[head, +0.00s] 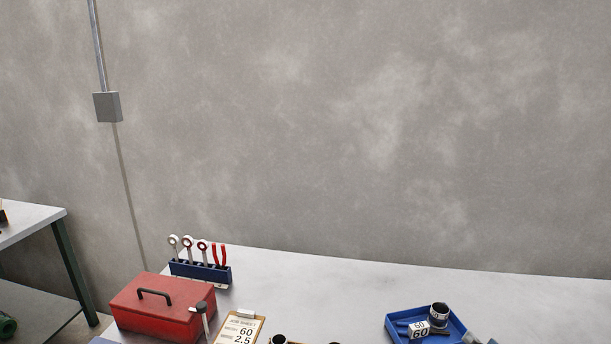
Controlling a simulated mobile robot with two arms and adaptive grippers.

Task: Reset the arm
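Neither of my arms nor either gripper can be made out in the head view. The view looks over a light grey workbench (310,285) against a concrete wall, and only the far part of the bench shows. The near part of the bench lies below the lower edge of the picture.
A red toolbox (160,310) stands at the bench's left, before a blue tool rack (200,271). A job-sheet clipboard (240,328) reads 60 and 2.5. A blue tray (395,326) at right holds dark parts and a "60" block (419,330). The bench's back middle is clear.

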